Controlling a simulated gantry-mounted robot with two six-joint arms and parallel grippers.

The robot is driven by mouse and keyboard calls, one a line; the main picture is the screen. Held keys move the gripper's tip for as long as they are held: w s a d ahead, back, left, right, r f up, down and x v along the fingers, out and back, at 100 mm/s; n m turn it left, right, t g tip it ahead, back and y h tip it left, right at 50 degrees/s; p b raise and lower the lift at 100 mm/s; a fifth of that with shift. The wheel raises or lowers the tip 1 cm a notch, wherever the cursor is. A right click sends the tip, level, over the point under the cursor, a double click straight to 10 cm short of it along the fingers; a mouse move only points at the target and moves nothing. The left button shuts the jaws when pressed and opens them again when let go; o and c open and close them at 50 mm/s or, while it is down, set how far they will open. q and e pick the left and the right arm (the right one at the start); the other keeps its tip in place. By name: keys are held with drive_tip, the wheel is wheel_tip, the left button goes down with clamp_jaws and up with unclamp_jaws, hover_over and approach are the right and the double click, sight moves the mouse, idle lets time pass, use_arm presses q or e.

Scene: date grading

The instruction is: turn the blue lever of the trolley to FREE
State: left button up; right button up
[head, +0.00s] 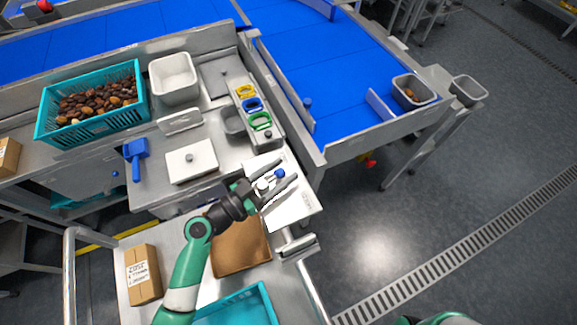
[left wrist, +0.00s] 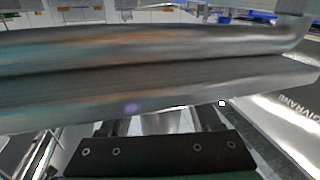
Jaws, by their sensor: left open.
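The blue lever (head: 280,173) shows as a small blue ball by a white panel (head: 292,208) on the trolley's right side. My left gripper (head: 289,168) is open over the panel. Its two grey fingers lie on either side of the blue ball in the head view; I cannot tell whether they touch it. The lever's stem is mostly hidden, and its setting cannot be read. In the left wrist view, grey metal bars fill the upper part, and the lever does not show clearly. My right gripper is out of view.
The trolley has a handle rail (head: 312,285) and carries a brown cardboard box (head: 143,274), a brown sheet (head: 240,250) and a teal crate (head: 268,298). A steel bench with a date crate (head: 51,133) stands behind. A blue conveyor (head: 335,65) is beyond; open floor lies right.

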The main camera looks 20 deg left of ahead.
sight(270, 174)
use_arm(q)
drive_tip(key=shift+s+a, duration=0.1)
clamp_jaws()
idle(0.4)
drive_tip(key=shift+a+f+n+t+y, duration=0.15)
drive_tip(key=shift+n+t+y, duration=0.25)
drive_tip(key=shift+n+y, duration=0.3)
drive_tip(key=shift+a+n+t+y+p, duration=0.3)
drive_tip(key=shift+n+y+p, duration=0.3)
drive_tip(key=shift+y, duration=0.4)
drive_tip(key=n+y+p, duration=0.1)
drive_tip(key=y+p, duration=0.1)
drive_tip(key=a+n+y+p, duration=0.1)
drive_tip(key=y+p, duration=0.1)
drive_tip(key=p, duration=0.1)
drive_tip(key=n+y+p, duration=0.1)
drive_tip(key=y+p, duration=0.1)
drive_tip(key=p, duration=0.1)
drive_tip(key=shift+w+a+r+n+t, duration=0.3)
drive_tip(key=shift+w+r+n+t, duration=0.05)
drive_tip(key=shift+r+n+t, duration=0.05)
drive_tip(key=shift+a+f+n+y+p, duration=0.25)
drive_tip(key=shift+n+y+p, duration=0.25)
drive_tip(key=shift+p, duration=0.4)
